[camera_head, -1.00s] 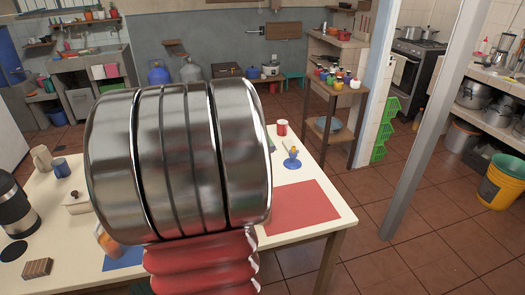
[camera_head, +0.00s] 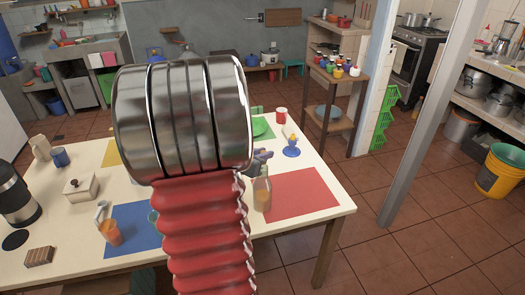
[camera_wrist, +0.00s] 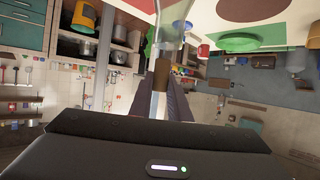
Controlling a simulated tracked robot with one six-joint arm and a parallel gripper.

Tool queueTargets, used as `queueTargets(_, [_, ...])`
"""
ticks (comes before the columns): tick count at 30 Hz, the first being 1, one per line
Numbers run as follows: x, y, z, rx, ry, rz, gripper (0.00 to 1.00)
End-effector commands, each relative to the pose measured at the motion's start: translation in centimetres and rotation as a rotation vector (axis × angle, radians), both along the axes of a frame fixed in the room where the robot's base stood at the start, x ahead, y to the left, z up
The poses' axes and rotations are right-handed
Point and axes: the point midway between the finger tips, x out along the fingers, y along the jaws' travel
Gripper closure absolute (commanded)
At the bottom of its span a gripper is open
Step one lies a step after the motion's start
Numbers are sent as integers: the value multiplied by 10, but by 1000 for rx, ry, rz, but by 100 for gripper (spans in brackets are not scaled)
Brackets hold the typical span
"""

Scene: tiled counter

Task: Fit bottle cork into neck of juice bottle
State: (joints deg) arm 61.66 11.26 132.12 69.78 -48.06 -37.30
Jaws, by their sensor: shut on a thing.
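The juice bottle (camera_head: 262,196) stands upright at the left edge of the red placemat, partly behind my arm. Its clear neck also shows in the wrist view (camera_wrist: 173,45), which looks upside down. My gripper (camera_head: 262,156) is at the top of the bottle. In the wrist view, my gripper (camera_wrist: 163,88) is shut on the brown cork (camera_wrist: 161,75). The cork lines up with the neck and its end meets or overlaps the mouth. I cannot tell whether it is inside the neck.
The red placemat (camera_head: 304,193) is mostly bare right of the bottle.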

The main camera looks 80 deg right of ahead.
Motion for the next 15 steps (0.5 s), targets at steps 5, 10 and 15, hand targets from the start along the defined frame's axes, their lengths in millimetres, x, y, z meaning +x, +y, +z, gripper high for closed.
queueTargets(5, [0, 0, -15, 2, 3, 0, 100])
queueTargets(10, [0, 0, -25, 3, 2, 1, 100])
queueTargets(15, [0, 1, -30, 6, 0, 1, 100])
